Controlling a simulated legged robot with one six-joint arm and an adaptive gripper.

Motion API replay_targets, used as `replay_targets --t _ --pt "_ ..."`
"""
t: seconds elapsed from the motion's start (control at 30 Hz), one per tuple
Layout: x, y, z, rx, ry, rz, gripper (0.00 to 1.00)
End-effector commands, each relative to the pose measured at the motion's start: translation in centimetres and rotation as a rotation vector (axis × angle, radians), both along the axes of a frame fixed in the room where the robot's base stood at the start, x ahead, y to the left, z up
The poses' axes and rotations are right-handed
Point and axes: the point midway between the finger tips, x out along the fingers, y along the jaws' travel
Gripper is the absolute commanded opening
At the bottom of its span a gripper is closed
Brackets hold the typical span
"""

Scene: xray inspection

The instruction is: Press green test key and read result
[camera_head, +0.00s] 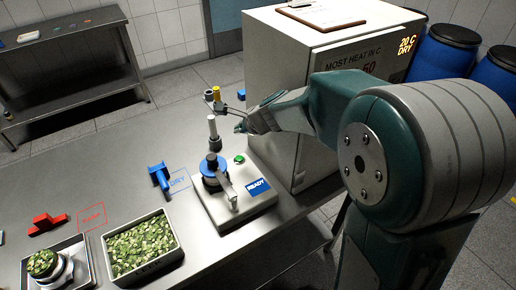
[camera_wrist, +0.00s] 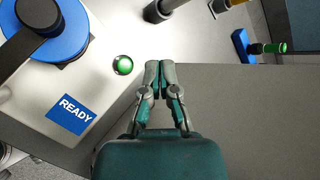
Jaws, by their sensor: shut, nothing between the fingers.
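The green test key (camera_head: 239,159) sits on the corner of a pale tester (camera_head: 221,209) with a blue lid and black knob. In the wrist view the key (camera_wrist: 123,65) is a round green button. A blue display (camera_head: 257,187) on the tester reads READY, and it is also legible in the wrist view (camera_wrist: 70,114). My gripper (camera_head: 241,121) is shut and empty. In the wrist view its fingertips (camera_wrist: 160,68) appear just to the right of the key, apart from it. The height gap is hard to judge.
A tray of green pieces (camera_head: 181,256), a blue holder (camera_head: 160,178) and a red one (camera_head: 48,223) are on the table. Upright grey (camera_head: 213,133) and yellow-topped posts stand near my gripper. A white cabinet (camera_head: 270,65) stands behind, showing "20 C DRY".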

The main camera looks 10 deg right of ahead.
Motion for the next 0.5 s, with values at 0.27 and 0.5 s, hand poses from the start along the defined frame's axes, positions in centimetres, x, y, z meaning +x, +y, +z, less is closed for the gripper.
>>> replay_targets --t 0.27,0.5 --pt "0.63 0.61 -0.60 0.023 0.015 -0.038 0.00" --pt "0.66 -0.25 -0.76 0.029 0.016 -0.037 0.00"
